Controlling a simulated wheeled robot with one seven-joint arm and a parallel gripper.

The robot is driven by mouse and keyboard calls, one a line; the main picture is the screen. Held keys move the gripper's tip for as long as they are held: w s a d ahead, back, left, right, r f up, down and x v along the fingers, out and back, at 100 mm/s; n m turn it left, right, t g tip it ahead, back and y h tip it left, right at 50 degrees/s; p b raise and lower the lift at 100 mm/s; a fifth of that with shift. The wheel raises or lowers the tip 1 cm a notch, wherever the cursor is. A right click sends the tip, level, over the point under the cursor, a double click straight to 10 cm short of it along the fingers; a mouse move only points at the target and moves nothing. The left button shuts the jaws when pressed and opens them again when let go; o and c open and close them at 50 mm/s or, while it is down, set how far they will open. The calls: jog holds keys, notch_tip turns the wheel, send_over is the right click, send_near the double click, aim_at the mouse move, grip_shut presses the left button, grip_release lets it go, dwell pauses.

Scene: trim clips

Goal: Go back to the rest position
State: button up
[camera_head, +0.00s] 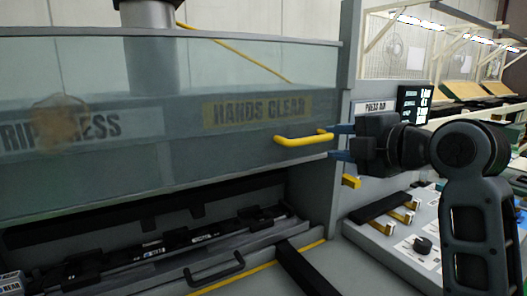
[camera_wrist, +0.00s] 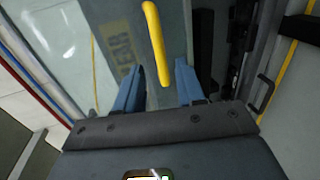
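My gripper (camera_head: 340,142) is at the right end of the press's clear guard (camera_head: 240,65), at its yellow handle (camera_head: 300,138). Its two blue fingers stand apart, one higher and one lower than the handle's end in the head view. In the wrist view my gripper (camera_wrist: 160,85) shows open fingers with a clear gap. The yellow handle (camera_wrist: 155,40) reaches down between them there, touching neither finger that I can see. The guard is raised above the dark slot at the press's base and carries a "HANDS CLEAR" label.
Below the guard, a dark fixture rail (camera_head: 180,240) with a black handle (camera_head: 215,270) lies in the press opening. A control panel (camera_head: 400,235) with black and yellow clips stands at the right. Racks and benches (camera_head: 455,80) stand further back.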

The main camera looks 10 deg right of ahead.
jog(key=s+f+m+h, duration=0.1)
jog(key=s+f+m, duration=0.3)
jog(key=s+f, duration=0.2)
jog(key=s+a+f+m+h, duration=0.1)
jog(key=s+f+m, duration=0.4)
jog(key=f, duration=0.6)
jog(key=s+a+f+m+h, duration=0.1)
jog(key=s+f+m, duration=0.3)
jog(key=s+f, duration=0.4)
jog(key=shift+a+f+m+h, duration=0.1)
jog(key=shift+f+m+h, duration=0.3)
jog(key=shift+f, duration=0.2)
jog(key=s+m+h, duration=0.1)
jog(key=s+m, duration=0.6)
jog(key=s, duration=2.2)
jog(key=shift+a+m, duration=0.2)
jog(key=shift+m, duration=0.2)
jog(key=shift+c, duration=0.4)
